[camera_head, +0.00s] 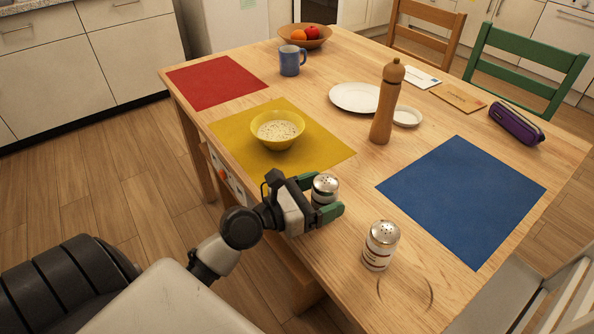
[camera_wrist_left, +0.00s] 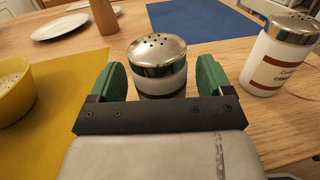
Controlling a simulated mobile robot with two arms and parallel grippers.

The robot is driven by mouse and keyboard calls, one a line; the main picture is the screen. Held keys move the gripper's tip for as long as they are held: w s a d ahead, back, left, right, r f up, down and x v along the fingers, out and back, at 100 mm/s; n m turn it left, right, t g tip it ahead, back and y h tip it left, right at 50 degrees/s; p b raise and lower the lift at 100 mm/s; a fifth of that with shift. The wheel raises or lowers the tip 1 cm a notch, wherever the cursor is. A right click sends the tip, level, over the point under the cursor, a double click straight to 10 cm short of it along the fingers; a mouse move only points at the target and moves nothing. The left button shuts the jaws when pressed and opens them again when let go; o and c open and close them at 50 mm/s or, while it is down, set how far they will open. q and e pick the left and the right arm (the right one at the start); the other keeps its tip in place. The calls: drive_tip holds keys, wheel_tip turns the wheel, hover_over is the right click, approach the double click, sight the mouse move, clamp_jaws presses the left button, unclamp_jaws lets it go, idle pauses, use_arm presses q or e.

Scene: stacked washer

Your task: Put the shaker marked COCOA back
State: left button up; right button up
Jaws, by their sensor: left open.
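A white shaker with a silver perforated lid (camera_head: 325,186) stands on the wooden table beside the yellow mat. My left gripper (camera_head: 322,197) is open, with its green fingers on either side of this shaker. In the left wrist view the shaker (camera_wrist_left: 158,58) stands between the spread fingers; its lower part and label are hidden by the gripper. A second, similar shaker (camera_head: 380,246) stands to the right, nearer the front, with a brown-banded label; it also shows in the left wrist view (camera_wrist_left: 279,60). I cannot read either label surely. My right gripper is not in view.
A yellow bowl (camera_head: 277,132) with speckled white contents sits on the yellow mat (camera_head: 325,155). A tall wooden mill (camera_head: 386,105) stands behind. A faint ring mark (camera_head: 430,292) lies right of the second shaker. The blue mat (camera_head: 465,200) is bare.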

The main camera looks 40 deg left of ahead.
sight(313, 200)
use_arm(q)
drive_tip(key=v, duration=0.3)
drive_tip(key=shift+s+a+f, duration=0.15)
drive_tip(key=shift+s+f, duration=0.1)
drive_tip(key=shift+s, duration=0.05)
drive_tip(key=b+v, duration=0.2)
drive_tip(key=v, duration=0.6)
drive_tip(key=shift+r, duration=0.2)
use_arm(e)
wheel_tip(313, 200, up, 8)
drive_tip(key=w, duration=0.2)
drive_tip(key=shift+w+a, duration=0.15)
